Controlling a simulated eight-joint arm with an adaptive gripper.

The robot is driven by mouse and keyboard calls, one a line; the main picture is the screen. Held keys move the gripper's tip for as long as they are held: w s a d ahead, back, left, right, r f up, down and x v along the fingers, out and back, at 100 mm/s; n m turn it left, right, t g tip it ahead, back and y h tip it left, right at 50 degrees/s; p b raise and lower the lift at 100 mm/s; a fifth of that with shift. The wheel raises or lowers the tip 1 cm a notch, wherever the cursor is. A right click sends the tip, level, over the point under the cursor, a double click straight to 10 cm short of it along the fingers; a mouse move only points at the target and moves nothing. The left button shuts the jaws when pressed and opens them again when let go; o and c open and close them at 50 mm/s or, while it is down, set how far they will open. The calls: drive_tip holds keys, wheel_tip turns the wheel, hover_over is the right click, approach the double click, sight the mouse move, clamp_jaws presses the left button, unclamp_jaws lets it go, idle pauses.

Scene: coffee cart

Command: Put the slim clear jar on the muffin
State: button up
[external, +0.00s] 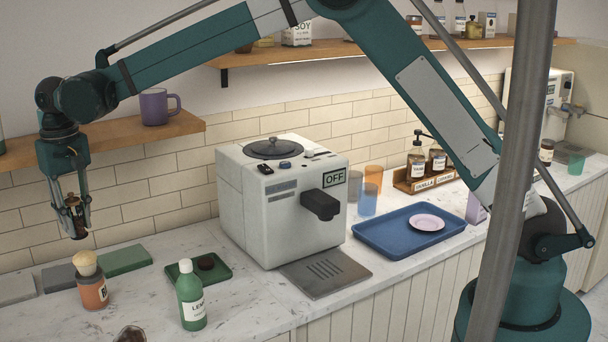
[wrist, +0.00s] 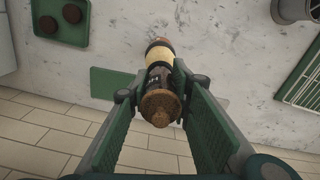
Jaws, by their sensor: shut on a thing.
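My gripper (external: 77,225) hangs at the left of the external view, pointing down, well above the counter. It is shut on a slim clear jar (external: 72,203) with dark contents. A dark brown muffin (external: 206,263) appears to sit on the small green tray (external: 217,274), right of and below my gripper. In the wrist view two round brown pieces (wrist: 72,13) show on that tray at top left; I cannot tell which is the muffin.
An orange jar (external: 92,287) with a pale rounded top and a green bottle (external: 191,300) stand upright near the tray. Grey and green blocks (external: 124,260) lie along the wall. A white coffee machine (external: 285,205) is right of the tray. A shelf with a purple mug (external: 156,107) is above.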

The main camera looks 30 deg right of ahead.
sight(71, 193)
drive_tip(key=shift+f, duration=0.4)
drive_tip(key=shift+f, duration=1.85)
drive_tip(key=shift+f, duration=0.15)
drive_tip(key=o, duration=0.9)
wheel_tip(71, 193, up, 12)
drive_tip(key=shift+r, duration=0.15)
